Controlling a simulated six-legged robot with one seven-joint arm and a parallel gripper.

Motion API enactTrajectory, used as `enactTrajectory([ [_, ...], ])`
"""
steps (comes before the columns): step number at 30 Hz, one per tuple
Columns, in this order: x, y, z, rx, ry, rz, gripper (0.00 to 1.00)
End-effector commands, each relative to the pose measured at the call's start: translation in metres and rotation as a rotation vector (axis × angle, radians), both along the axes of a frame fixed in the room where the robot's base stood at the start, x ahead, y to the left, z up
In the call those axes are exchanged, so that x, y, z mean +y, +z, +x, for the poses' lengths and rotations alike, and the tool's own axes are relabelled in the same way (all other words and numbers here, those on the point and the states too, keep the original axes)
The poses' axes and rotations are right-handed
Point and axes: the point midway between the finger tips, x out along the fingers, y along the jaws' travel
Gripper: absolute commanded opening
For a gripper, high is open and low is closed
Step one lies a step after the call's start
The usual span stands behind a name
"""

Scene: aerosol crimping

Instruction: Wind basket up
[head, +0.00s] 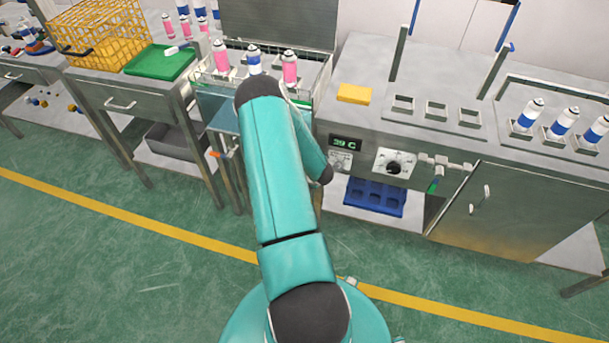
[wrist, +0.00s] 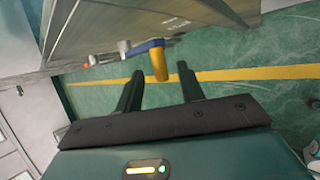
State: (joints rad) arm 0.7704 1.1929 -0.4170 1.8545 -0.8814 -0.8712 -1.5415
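A wire basket (head: 205,78) holding pink-banded and blue-banded spray cans sits in the tank at the back centre, partly hidden by my arm. In the wrist view, a crank with a blue arm (wrist: 146,46) and an orange-yellow handle (wrist: 160,66) sticks out from the steel side of the unit. The handle also shows in the head view (head: 215,154), left of my arm. My gripper (wrist: 160,70) is open, its two dark fingers either side of the handle's line with visible gaps. I cannot tell how deep the handle lies. The head view hides my gripper.
To the right, a steel bench carries a yellow block (head: 354,93), a display reading 39 C (head: 345,143) and several blue-banded cans. Green floor is clear in front.

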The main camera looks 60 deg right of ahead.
Motion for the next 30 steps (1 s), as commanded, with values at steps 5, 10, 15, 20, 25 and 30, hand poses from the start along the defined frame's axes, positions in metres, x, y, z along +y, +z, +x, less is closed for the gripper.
enactTrajectory([
  [5, 0.01, 0.033, -0.025, -0.001, -0.002, -0.001, 0.39],
  [10, 0.019, 0.058, -0.046, -0.001, -0.003, 0.0, 0.39],
  [15, 0.025, 0.072, -0.057, 0.0, -0.001, 0.001, 0.39],
  [20, 0.026, 0.076, -0.06, 0.0, -0.001, 0.001, 0.39],
  [25, 0.026, 0.075, -0.06, 0.001, -0.001, 0.001, 0.37],
  [30, 0.029, 0.072, -0.054, -0.039, -0.081, 0.04, 0.03],
])
